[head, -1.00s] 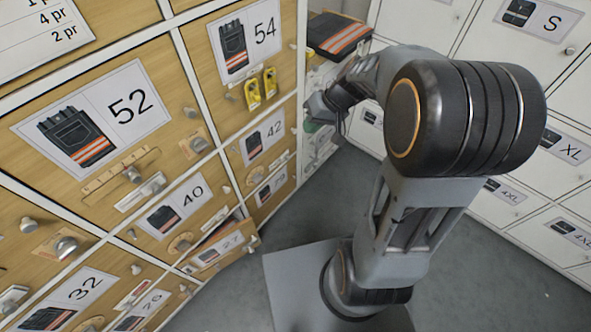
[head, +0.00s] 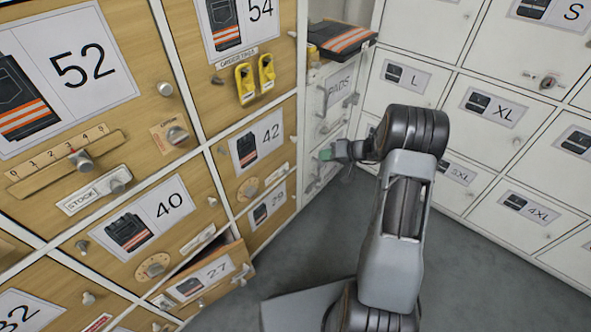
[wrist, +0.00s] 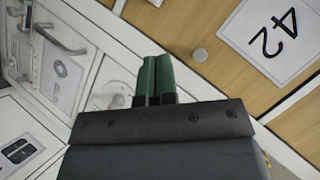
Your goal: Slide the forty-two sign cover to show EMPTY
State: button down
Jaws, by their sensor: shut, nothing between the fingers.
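My gripper (head: 326,154) is shut and empty, to the right of the forty-two door and in front of the narrow white drawers. In the wrist view its green fingers (wrist: 153,78) are together, with the 42 card (wrist: 272,38) at upper right, turned in the picture. The sign strip is not clearly visible there.
The 27 door (head: 208,279) stands ajar below, jutting out. Yellow tags (head: 255,78) hang above 42. The PADS drawers (head: 338,92) with handles stand close behind my gripper. White lockers (head: 498,108) line the right. Grey floor (head: 330,220) is clear between.

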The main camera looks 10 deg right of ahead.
jog(key=b, duration=0.4)
send_near(285, 169)
jog(key=x, duration=0.4)
jog(key=shift+w+a+f, duration=0.1)
jog(key=shift+w+f, duration=0.05)
jog(key=shift+w, duration=0.35)
jog(key=shift+s+a+f+b, duration=0.1)
jog(key=shift+a+f+b, duration=0.1)
jog(key=shift+a+b, duration=0.1)
